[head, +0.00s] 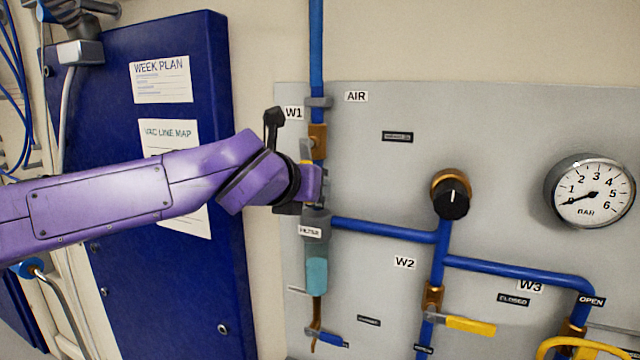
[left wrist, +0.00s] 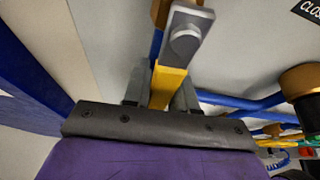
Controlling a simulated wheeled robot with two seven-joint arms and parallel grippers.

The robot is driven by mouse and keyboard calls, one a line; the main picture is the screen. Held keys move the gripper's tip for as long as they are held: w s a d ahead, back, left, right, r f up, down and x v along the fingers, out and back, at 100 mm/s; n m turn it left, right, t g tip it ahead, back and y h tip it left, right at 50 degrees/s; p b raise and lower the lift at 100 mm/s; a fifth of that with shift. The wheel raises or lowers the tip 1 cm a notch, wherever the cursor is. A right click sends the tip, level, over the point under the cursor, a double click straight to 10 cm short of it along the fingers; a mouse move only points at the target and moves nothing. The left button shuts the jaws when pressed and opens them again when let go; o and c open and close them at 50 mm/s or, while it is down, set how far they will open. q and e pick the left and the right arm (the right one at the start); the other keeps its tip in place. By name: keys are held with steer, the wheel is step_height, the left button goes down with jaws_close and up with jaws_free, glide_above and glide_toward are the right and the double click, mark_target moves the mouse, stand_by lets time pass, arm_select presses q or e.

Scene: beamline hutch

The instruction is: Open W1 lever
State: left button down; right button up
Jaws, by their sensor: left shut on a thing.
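The W1 valve has a brass body (head: 318,135) on the vertical blue pipe, beside the W1 label (head: 293,113). Its lever hangs down from the pivot, roughly along the pipe. The lever's grey metal end (left wrist: 187,38) and yellow grip (left wrist: 168,87) show in the left wrist view. My left gripper (head: 309,182) is at the lever; in the left wrist view its two fingers (left wrist: 162,92) are on either side of the yellow grip, shut on it. In the head view the gripper hides most of the grip. My right gripper is in neither view.
Below the gripper is a filter (head: 316,268) on the same pipe. The W2 valve has a yellow lever (head: 470,325) pointing right. A black regulator knob (head: 452,198) and a pressure gauge (head: 590,192) are to the right. A blue cabinet door (head: 190,60) stands left, behind my arm.

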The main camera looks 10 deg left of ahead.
arm_select(q)
steer(key=shift+a+f+m+y, duration=0.15)
steer(key=shift+a+m+y, duration=0.1)
steer(key=shift+m+y, duration=0.05)
steer(key=shift+w, duration=0.1)
steer(key=c, duration=1)
jaws_free()
steer(key=shift+a, duration=0.1)
steer(key=b+v, duration=0.3)
steer(key=v, duration=0.7)
steer(key=shift+b, duration=0.3)
steer(key=shift+a, duration=0.15)
